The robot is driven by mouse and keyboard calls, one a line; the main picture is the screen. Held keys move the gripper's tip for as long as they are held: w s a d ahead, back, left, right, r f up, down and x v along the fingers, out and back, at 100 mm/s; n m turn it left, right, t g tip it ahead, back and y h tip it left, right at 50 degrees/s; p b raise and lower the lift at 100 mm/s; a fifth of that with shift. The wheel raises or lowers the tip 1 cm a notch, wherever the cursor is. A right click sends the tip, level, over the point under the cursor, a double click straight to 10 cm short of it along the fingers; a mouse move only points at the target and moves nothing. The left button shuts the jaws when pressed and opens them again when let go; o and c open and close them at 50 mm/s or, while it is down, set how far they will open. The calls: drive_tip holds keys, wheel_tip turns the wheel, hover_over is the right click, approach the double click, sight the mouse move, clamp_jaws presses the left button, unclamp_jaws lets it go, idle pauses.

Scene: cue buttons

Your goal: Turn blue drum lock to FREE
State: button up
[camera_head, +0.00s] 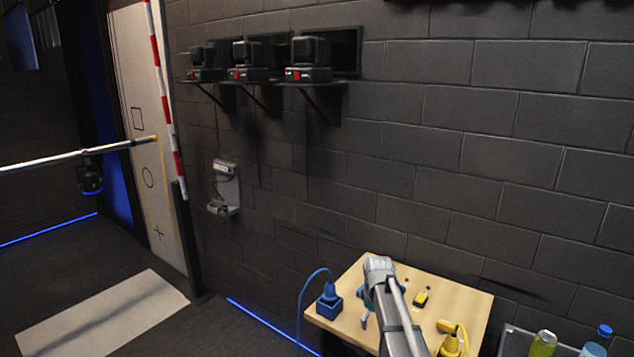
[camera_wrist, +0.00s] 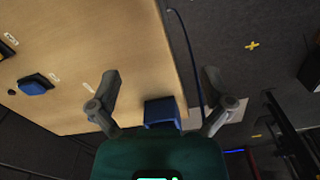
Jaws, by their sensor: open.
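A blue block (camera_head: 329,301) with a blue cable rising from it stands near the left edge of the wooden table. A blue block (camera_wrist: 162,112) at the table's edge also shows in the wrist view, between my finger bases, with a dark cable beside it. My gripper (camera_wrist: 162,88) is open, its two fingers wide apart and nothing between the tips. A blue button-like piece (camera_wrist: 35,85) lies on the table farther left. I cannot tell which blue piece is the drum lock, and no FREE mark can be read. In the head view my arm hides part of the table.
The wooden table (camera_head: 455,300) also holds a yellow button (camera_head: 421,299) and a yellow plug piece (camera_head: 450,341). A green can (camera_head: 542,345) and a blue-capped bottle (camera_head: 598,342) stand to the right. A brick wall rises behind, with a grey wall unit (camera_head: 224,188).

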drive_tip(key=s+f+m+b, duration=0.3)
drive_tip(key=s+m, duration=0.1)
drive_tip(key=s, duration=0.7)
drive_tip(key=s+f+m+b, duration=0.3)
drive_tip(key=s+f+m, duration=0.1)
drive_tip(key=s, duration=0.6)
drive_tip(key=shift+s+b, duration=0.3)
drive_tip(key=shift+s, duration=0.05)
